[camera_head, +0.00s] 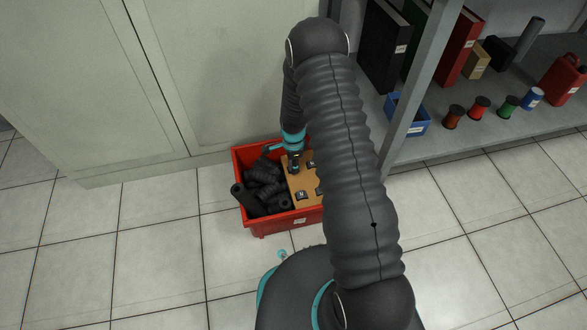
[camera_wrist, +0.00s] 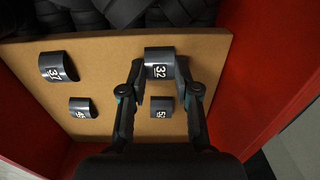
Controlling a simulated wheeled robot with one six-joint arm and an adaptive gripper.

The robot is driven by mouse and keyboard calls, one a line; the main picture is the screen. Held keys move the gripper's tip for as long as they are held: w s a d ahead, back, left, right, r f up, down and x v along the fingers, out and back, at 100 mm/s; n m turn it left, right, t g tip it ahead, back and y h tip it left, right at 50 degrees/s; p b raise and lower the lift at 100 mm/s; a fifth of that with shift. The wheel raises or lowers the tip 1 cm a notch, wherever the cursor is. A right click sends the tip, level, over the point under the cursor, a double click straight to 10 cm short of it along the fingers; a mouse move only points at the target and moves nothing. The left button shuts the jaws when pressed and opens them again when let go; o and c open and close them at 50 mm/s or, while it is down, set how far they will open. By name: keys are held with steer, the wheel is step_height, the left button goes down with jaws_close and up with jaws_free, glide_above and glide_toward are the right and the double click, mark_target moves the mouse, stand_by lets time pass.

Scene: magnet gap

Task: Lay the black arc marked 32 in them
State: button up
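The black arc marked 32 (camera_wrist: 159,64) is a curved dark piece with a white number on a tan board (camera_wrist: 100,125). My gripper (camera_wrist: 160,68) has one finger on each side of this arc in the wrist view. The fingertips are very near its edges; I cannot tell whether they touch it or have closed on it. In the head view my gripper (camera_head: 294,162) reaches down over the board (camera_head: 307,208), and the arc under it is not clear.
The board lies in a red crate (camera_head: 270,227) beside several black tubes (camera_head: 262,185). Other arcs on the board include one marked 37 (camera_wrist: 58,67), with one (camera_wrist: 161,107) near my right finger. A shelf (camera_head: 450,130) stands at the right; the floor in front is clear.

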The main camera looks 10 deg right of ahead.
jaws_close()
steer(key=shift+r+p, duration=1.35)
steer(key=shift+r, duration=1.15)
